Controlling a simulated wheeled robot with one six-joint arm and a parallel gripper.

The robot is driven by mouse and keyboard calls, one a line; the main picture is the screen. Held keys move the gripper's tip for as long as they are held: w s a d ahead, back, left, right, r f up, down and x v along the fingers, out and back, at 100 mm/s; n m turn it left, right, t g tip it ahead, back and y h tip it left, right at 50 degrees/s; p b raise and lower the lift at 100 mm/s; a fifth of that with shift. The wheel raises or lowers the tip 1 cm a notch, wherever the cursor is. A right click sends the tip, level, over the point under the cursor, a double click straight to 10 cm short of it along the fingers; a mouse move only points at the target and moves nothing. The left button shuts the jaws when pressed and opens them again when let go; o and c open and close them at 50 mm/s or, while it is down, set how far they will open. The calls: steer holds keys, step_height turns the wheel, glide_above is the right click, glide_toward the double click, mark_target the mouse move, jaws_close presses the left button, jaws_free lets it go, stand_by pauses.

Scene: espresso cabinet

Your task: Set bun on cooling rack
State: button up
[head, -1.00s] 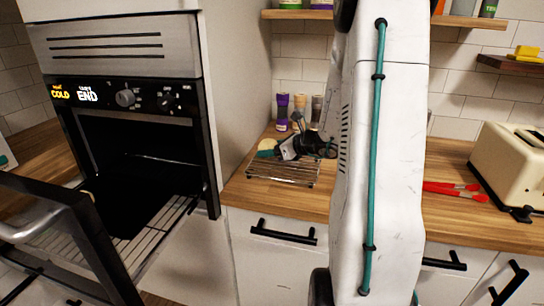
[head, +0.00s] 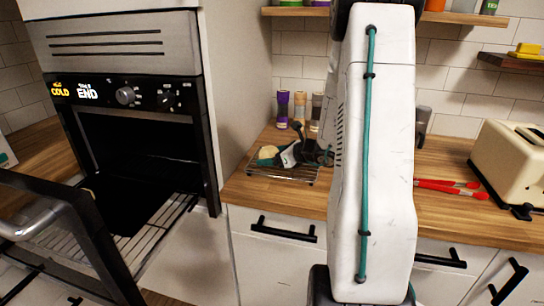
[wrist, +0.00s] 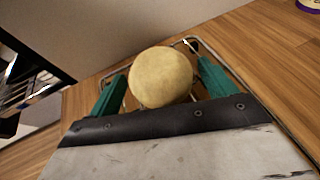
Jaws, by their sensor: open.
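The pale round bun (head: 267,153) appears to rest on the wire cooling rack (head: 290,179) on the wooden counter. The bun (wrist: 160,76) also shows in the wrist view, in front of my gripper (wrist: 162,84). My gripper's two green fingers stand apart, one on each side of the bun, with a visible gap on the right. The rack's wire edge (wrist: 192,42) shows behind the bun; the rest of the rack is mostly hidden. In the head view my gripper (head: 280,155) is low over the rack, its far finger hidden.
The oven (head: 130,150) at left has its door (head: 60,235) open, with a rack inside. Spice bottles (head: 283,110) stand behind the cooling rack. A cream toaster (head: 512,165) and red-handled utensils (head: 450,188) are on the right counter. The counter left of the rack is clear.

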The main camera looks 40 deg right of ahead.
steer(key=shift+r, duration=0.25)
steer(key=v, duration=1.1)
steer(key=shift+s+d, duration=0.1)
steer(key=shift+s, duration=0.15)
steer(key=shift+s+a+r, duration=0.1)
steer(key=shift+a+r, duration=0.1)
steer(key=shift+a, duration=0.05)
steer(key=s+a+r+n+g+y, duration=0.1)
steer(key=a+r+n+g+y, duration=0.25)
steer(key=a+n, duration=0.75)
steer(key=s+a+r+n+g+y, duration=0.25)
steer(key=a+n+g, duration=0.3)
steer(key=a, duration=0.95)
steer(key=s+a+r+n+g+h, duration=0.1)
steer(key=s+a+n+h, duration=0.2)
steer(key=s+n, duration=0.4)
steer(key=s+a+r+n+g+h, duration=0.1)
steer(key=s+n+h, duration=0.4)
steer(key=n, duration=0.5)
steer(key=shift+s+a+r+g+h, duration=0.4)
steer(key=shift+s+a+r, duration=0.3)
steer(key=shift+s+a, duration=0.45)
steer(key=shift+d, duration=0.1)
